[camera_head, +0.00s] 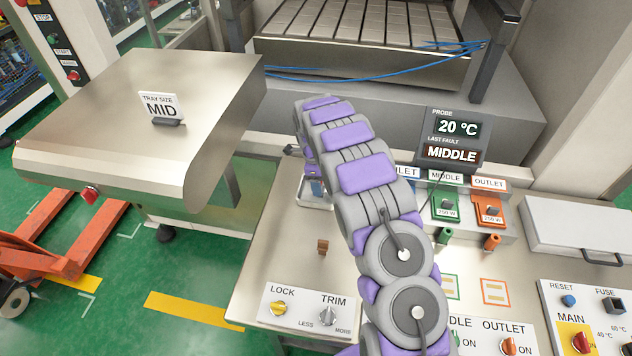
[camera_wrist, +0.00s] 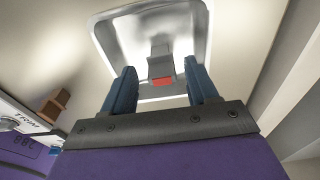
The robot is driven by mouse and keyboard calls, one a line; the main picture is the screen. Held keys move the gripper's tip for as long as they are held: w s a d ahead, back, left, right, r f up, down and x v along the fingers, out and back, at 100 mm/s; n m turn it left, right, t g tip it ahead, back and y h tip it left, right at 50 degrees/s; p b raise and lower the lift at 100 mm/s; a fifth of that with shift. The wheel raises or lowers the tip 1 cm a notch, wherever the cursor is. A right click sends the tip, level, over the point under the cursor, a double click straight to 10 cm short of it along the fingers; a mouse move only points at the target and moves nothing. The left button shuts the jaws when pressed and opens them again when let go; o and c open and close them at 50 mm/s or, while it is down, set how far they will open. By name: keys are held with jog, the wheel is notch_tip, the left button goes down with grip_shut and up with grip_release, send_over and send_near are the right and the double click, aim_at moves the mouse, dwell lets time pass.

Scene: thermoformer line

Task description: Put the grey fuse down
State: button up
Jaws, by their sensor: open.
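The grey fuse (camera_wrist: 160,58), a small grey block with a red end, lies in a shiny metal tray (camera_wrist: 104,38) in the wrist view. My gripper (camera_wrist: 161,76) is open, with one blue finger on each side of the fuse's red end and a gap showing at both sides. Whether the fingertips reach down to the tray floor I cannot tell. In the head view the tray (camera_head: 314,206) shows only in part beside my purple and grey arm, and the arm hides the fuse.
A small brown block (camera_head: 322,247) stands on the bench in front of the tray. The LOCK and TRIM knob panel (camera_head: 305,309) is at the front edge. Green and orange fuse holders (camera_head: 490,208) are right of my arm. A panel with a FUSE socket (camera_head: 613,305) is far right.

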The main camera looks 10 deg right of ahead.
jog(key=shift+d+r, duration=0.1)
jog(key=shift+r, duration=0.3)
notch_tip(320, 180, up, 10)
jog(key=a, duration=0.2)
jog(key=s+d+r+n, duration=0.2)
jog(key=s+r+n, duration=0.3)
jog(key=s+r, duration=0.5)
jog(key=s+r+n, duration=0.2)
jog(key=s+n, duration=0.2)
jog(key=s, duration=0.4)
jog(key=s+r+n+g, duration=0.1)
jog(key=s+r+n, duration=0.15)
jog(key=s, duration=0.55)
jog(key=s+r+n, duration=0.1)
jog(key=s+n, duration=0.3)
jog(key=s, duration=0.5)
jog(key=s+a+f+n+y, duration=0.1)
jog(key=s+n, duration=0.6)
jog(key=s, duration=0.7)
jog(key=shift+s+a+f, duration=0.2)
jog(key=shift+s+f, duration=0.15)
jog(key=shift+f, duration=0.4)
